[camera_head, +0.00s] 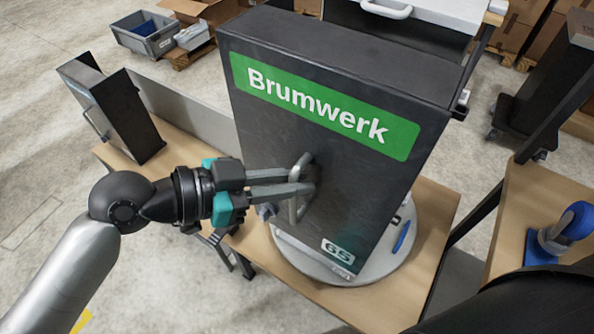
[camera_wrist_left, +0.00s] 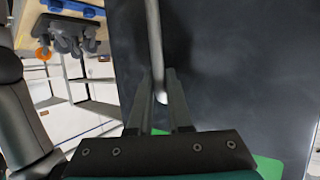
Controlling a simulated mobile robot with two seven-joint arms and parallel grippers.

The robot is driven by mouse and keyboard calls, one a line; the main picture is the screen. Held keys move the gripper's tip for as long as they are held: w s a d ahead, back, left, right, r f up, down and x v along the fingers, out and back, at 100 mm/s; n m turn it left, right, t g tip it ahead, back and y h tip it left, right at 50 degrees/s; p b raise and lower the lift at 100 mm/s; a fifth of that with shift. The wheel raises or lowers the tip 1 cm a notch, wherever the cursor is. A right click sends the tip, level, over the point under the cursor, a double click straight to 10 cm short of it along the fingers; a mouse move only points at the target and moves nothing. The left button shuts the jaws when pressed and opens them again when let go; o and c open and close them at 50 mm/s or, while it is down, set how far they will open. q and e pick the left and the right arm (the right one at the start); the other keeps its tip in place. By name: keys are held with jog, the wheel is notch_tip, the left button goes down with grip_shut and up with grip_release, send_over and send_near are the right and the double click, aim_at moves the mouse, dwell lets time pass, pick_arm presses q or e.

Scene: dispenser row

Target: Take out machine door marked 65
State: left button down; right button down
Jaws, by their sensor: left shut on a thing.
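The machine door marked 65 (camera_head: 335,180) is a tall dark panel with a green "Brumwerk" label. A white "65" plate (camera_head: 338,251) is near its bottom edge. It stands upright over a round pale base (camera_head: 340,275). Its grey bar handle (camera_head: 300,165) is on the front face and also shows in the left wrist view (camera_wrist_left: 153,40). My left gripper (camera_head: 303,184) comes from the left and is shut on this handle; its two fingers flank the bar in the left wrist view (camera_wrist_left: 162,108). My right gripper is not in view.
A wooden table (camera_head: 405,290) carries the base. A blue item (camera_head: 402,236) lies on the base. A smaller dark unit with a handle (camera_head: 120,115) stands at left. A blue and grey object (camera_head: 565,228) is on a surface at right. Grey bins (camera_head: 145,35) are behind.

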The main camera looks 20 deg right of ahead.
pick_arm(q)
jog(key=s+a+b, duration=0.3)
jog(key=s+a, duration=0.3)
jog(key=a, duration=0.2)
jog(key=shift+s+a+r, duration=0.2)
jog(key=shift+s+a, duration=0.1)
jog(key=shift+s, duration=0.05)
dwell(1.5)
dwell(0.6)
